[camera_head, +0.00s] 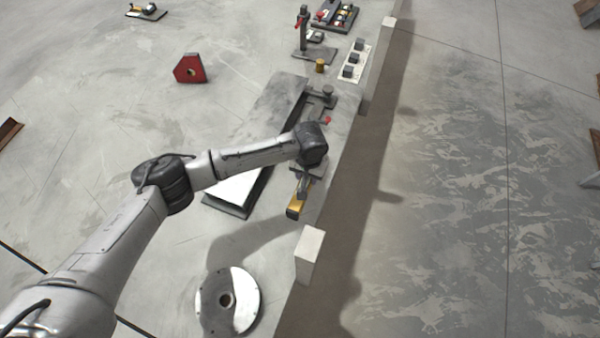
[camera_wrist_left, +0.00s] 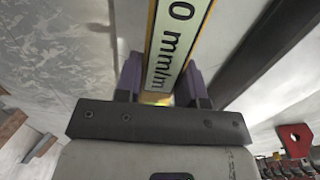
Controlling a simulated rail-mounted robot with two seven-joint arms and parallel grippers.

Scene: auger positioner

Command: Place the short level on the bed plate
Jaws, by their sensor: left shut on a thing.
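My left gripper (camera_head: 301,188) is shut on the short level (camera_head: 295,208), a yellow and dark bar, in the head view. It is to the right of the near part of the bed plate (camera_head: 272,108), a long grey plate with a dark edge that my arm partly covers. In the left wrist view the level (camera_wrist_left: 172,45) sits between the two fingers (camera_wrist_left: 160,88), its pale label with "mm/m" lettering facing the camera. Whether the level touches anything below is unclear. My right gripper is not in view.
A pale block (camera_head: 309,252) stands close to the level's near end. A round metal disc (camera_head: 227,300) lies at the front. A red block (camera_head: 189,68) lies at the left. A stand (camera_head: 303,35) and small dark cubes (camera_head: 352,58) are at the back.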

